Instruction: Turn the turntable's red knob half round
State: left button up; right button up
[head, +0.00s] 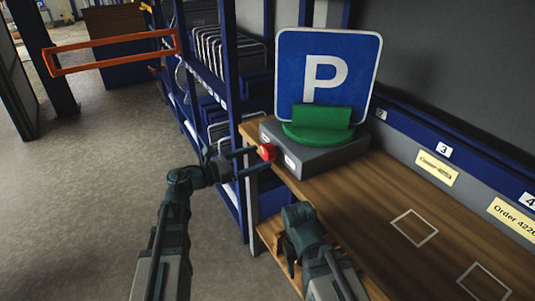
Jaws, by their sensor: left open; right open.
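The turntable (340,155) is a dark grey box at the far left end of the wooden bench. Its red knob (267,152) sticks out from the left side. A green holder (320,127) on top bears a blue parking sign (345,64) with a white P, which faces me. My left gripper (250,162) is open, with its fingers pointing right at the red knob. The fingertips are close beside the knob; I cannot tell whether they touch it. My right gripper (289,262) is low at the bench's front edge, pointing down and partly hidden by its own wrist.
The wooden bench (375,205) runs to the lower right, with white outlined squares (414,228) and order labels (437,168) along its back. A blue rack (228,60) stands behind at the left. An orange frame (110,52) is at the upper left. The floor at left is clear.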

aim_at(264, 155)
pick_arm(q)
jog(key=shift+x, duration=2.15)
jog(key=c, duration=1.3)
